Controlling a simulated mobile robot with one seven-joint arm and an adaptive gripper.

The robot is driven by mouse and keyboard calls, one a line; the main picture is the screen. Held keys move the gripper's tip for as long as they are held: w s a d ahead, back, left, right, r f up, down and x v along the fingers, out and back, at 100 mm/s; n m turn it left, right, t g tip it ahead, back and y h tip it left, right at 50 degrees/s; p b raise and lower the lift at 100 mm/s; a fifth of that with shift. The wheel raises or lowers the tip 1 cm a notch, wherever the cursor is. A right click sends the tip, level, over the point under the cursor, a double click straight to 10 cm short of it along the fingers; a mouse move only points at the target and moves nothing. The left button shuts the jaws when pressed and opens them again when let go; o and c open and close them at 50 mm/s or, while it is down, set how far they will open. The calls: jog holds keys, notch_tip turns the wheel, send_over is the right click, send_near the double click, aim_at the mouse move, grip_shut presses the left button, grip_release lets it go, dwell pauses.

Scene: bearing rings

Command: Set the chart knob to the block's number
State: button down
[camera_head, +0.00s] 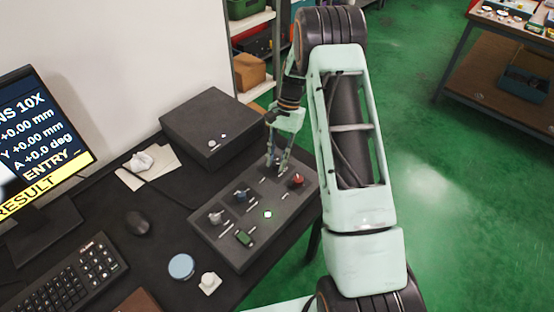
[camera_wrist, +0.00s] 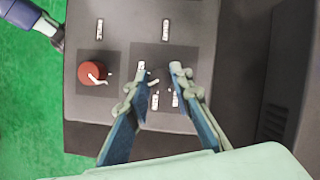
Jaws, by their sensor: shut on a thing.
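My gripper (camera_head: 277,164) points down at the far end of a dark control box (camera_head: 268,238). In the wrist view my gripper (camera_wrist: 164,76) has its fingertips on either side of a dark knob on a dark square plate; the fingers and shadow mostly hide the knob. Small white number marks (camera_wrist: 155,99) surround it, too blurred to read surely. A label (camera_wrist: 165,30) lies beside this plate, also hard to read. A red knob (camera_head: 297,180) stands on the neighbouring plate; it shows in the wrist view too (camera_wrist: 92,67). I cannot pick out a numbered block.
The box also bears a blue knob (camera_head: 240,195), a grey knob (camera_head: 216,217) and a green part (camera_head: 244,237). A larger dark box (camera_head: 205,125) stands behind. A monitor (camera_head: 45,140), mouse (camera_head: 138,222) and keyboard (camera_head: 70,275) are at left.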

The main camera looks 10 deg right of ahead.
jog(key=c, duration=1.7)
grip_release()
jog(key=v, duration=1.2)
jog(key=shift+r, duration=0.1)
